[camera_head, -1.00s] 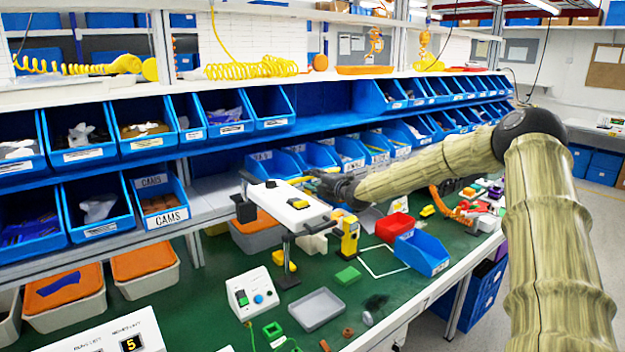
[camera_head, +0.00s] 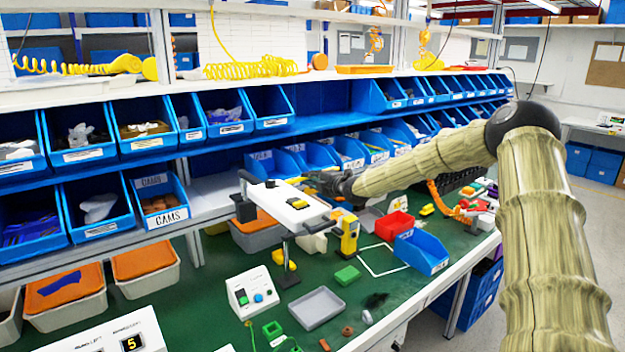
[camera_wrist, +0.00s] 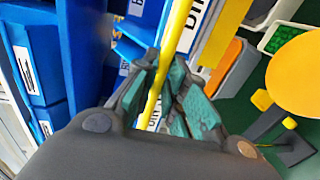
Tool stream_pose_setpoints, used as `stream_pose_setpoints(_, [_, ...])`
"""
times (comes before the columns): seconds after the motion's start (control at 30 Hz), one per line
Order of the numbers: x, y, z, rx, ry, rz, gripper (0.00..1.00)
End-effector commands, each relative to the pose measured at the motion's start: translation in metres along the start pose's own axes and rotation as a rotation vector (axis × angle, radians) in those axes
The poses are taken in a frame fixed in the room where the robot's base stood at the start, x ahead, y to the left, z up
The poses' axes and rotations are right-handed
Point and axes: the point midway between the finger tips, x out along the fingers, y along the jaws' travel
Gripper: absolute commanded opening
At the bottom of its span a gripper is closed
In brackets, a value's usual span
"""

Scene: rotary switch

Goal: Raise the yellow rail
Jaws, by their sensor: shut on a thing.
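The yellow rail (camera_wrist: 179,30) runs as a slim bar through the upper middle of the wrist view, passing between my fingers. My gripper (camera_wrist: 166,80) is shut on it, with teal-grey finger pads on both sides of the bar. In the head view my gripper (camera_head: 322,182) is a dark shape behind the white-topped device on the bench. Only a short yellow piece of the rail (camera_head: 296,180) shows there, left of the fingers; the rest is hidden or too small to tell.
The white-topped device (camera_head: 280,205) stands on the green bench just in front of my gripper. Blue bins (camera_head: 315,155) line the shelf behind. A yellow handheld meter (camera_head: 349,236), red bin (camera_head: 394,225) and blue bin (camera_head: 424,252) stand to the right.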

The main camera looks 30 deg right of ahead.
Motion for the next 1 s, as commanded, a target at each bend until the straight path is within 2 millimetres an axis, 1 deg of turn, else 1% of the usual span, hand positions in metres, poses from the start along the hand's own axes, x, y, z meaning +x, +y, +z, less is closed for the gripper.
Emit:
stream_pose_setpoints(0.2, [0.0025, -0.0001, -0.0003, 0.000, -0.002, -0.063, 0.00])
stream_pose_setpoints(0.53, [0.0028, -0.0007, 0.0000, 0.000, -0.002, -0.070, 0.00])
stream_pose_setpoints(0.57, [0.0028, -0.0007, 0.0000, 0.000, -0.002, -0.070, 0.15])
stream_pose_setpoints(0.6, [0.0028, -0.0007, 0.0000, 0.000, -0.002, -0.070, 0.22])
stream_pose_setpoints(0.67, [0.0028, -0.0005, 0.0001, 0.000, -0.002, -0.070, 0.33])
stream_pose_setpoints(0.7, [0.0028, -0.0003, 0.0002, 0.000, -0.003, -0.070, 0.35])
stream_pose_setpoints(1.0, [0.0023, 0.0008, 0.0005, 0.000, -0.003, -0.068, 0.35])
